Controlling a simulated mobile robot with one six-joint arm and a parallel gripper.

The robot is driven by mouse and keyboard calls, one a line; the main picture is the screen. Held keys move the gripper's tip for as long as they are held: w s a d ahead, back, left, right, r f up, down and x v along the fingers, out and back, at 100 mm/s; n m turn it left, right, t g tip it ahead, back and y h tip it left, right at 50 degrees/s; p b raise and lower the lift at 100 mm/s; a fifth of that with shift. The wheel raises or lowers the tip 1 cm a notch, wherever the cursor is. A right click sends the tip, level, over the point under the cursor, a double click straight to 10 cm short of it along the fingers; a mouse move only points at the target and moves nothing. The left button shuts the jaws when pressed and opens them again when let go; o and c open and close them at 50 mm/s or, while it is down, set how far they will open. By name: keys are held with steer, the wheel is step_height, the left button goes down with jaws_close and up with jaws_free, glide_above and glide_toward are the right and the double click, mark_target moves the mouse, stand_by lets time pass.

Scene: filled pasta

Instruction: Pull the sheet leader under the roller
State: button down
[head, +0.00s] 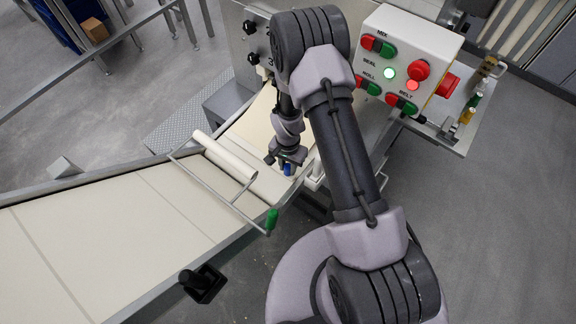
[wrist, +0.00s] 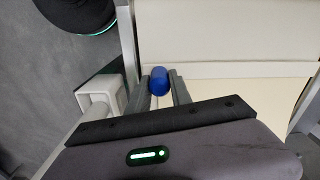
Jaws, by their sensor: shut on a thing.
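My gripper (head: 287,165) is shut on a small blue rounded piece, seemingly the grip of the sheet leader. In the wrist view the blue piece (wrist: 160,80) sits between the two grey fingers. The pale sheet (head: 254,122) slopes down from the machine, partly hidden behind my arm. The cream roller (head: 225,156) lies across the belt, to the left of my gripper in the head view. Its metal frame has a green handle (head: 271,219). I cannot tell how the blue piece joins the sheet.
The cream conveyor belt (head: 110,235) runs to the lower left between metal rails. A white control box (head: 408,60) with red and green buttons stands to the right of my arm. A black knob (head: 202,283) sticks out below the belt's near rail. Grey floor (head: 500,220) is clear at right.

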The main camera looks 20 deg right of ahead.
stand_by(0.9)
steer(key=shift+s+a, duration=0.3)
steer(key=shift+a, duration=0.05)
steer(key=s+a, duration=0.2)
steer(key=a, duration=0.1)
steer(key=shift+s+a, duration=0.15)
steer(key=shift+a, duration=0.05)
steer(key=shift+d, duration=0.15)
steer(key=c, duration=1.2)
jaws_free()
steer(key=shift+o, duration=0.2)
steer(key=shift+d, duration=0.1)
step_height(320, 180, up, 17)
steer(key=p, duration=0.4)
steer(key=shift+r+p, duration=0.2)
steer(key=shift+p, duration=0.2)
